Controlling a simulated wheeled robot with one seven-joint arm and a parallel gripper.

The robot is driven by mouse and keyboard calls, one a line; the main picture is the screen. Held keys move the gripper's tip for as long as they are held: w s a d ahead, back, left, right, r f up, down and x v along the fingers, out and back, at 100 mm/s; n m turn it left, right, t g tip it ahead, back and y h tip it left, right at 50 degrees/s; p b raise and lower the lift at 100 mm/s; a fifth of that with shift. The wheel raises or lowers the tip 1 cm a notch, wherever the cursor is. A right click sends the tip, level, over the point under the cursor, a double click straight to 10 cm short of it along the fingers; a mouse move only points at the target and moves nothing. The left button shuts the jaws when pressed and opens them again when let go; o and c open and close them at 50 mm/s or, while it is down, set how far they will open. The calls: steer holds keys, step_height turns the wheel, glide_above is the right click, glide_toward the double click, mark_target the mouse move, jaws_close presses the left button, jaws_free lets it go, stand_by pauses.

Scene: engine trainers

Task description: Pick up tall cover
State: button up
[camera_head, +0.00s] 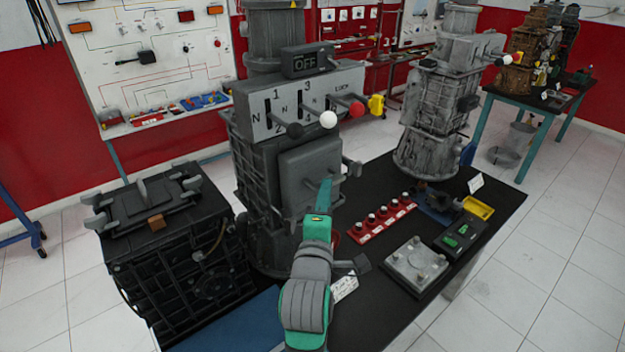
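No part carries the name tall cover, so I cannot be certain which one it is. A raised grey rectangular cover (300,168) sits upright on the front of the middle grey engine unit (256,235), below the gear panel. My gripper (322,197), with teal fingers, is in front of this cover's lower right part and overlaps it in the picture. I cannot tell whether it touches the cover. The fingers are seen from behind and the gap between them is not clear. A flat grey plate cover with knobs (417,264) lies on the dark table.
The gear panel (290,103) has protruding knobbed levers above my gripper. A black engine block (180,260) stands left. A red rack of knobs (382,219), a black box with green marks (461,235) and a yellow tray (478,207) are on the table (385,308). Another grey engine (435,110) stands behind.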

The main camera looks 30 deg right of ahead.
mark_target(319, 185)
steer(key=shift+w+a+x, duration=0.1)
steer(key=shift+a+x, duration=0.05)
steer(key=shift+x, duration=1.35)
steer(key=shift+w+a+x, duration=0.1)
steer(key=shift+w+x, duration=0.05)
steer(key=shift+x, duration=1.3)
steer(key=shift+f, duration=0.15)
jaws_close()
steer(key=shift+a, duration=0.1)
